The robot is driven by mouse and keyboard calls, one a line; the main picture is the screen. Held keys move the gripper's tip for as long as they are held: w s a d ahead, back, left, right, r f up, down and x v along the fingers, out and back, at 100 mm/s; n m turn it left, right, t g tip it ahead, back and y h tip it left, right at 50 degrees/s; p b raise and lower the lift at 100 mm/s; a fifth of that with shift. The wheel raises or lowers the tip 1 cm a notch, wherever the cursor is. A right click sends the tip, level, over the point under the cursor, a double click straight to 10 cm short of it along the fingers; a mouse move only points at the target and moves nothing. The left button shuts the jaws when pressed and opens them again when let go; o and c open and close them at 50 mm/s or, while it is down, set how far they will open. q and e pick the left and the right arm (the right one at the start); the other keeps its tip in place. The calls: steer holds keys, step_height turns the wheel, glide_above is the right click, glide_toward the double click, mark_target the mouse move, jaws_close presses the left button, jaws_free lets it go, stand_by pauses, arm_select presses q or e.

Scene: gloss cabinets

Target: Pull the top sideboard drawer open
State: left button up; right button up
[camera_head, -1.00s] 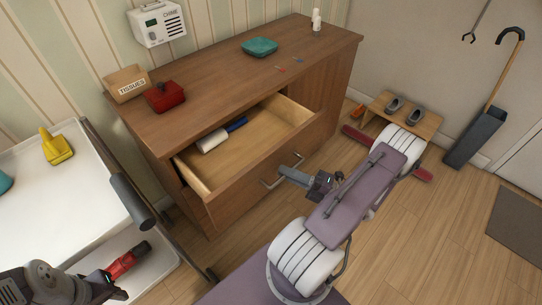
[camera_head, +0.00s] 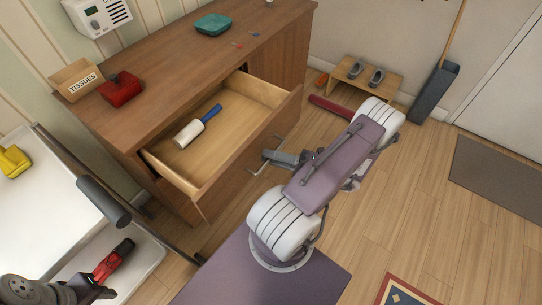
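The top sideboard drawer (camera_head: 262,93) stands far out from the brown wooden sideboard (camera_head: 165,85). Its light wood inside shows a lint roller (camera_head: 190,134) with a white roll and blue handle. My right gripper (camera_head: 268,157) is at the metal bar handle (camera_head: 254,171) on the drawer's front and appears shut on it. The gripper covers the middle of the bar.
A white-topped cart (camera_head: 40,215) is at left. A small bench with shoes (camera_head: 366,77) is behind my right arm.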

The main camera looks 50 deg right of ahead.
steer(key=v, duration=0.9)
steer(key=shift+p, duration=0.3)
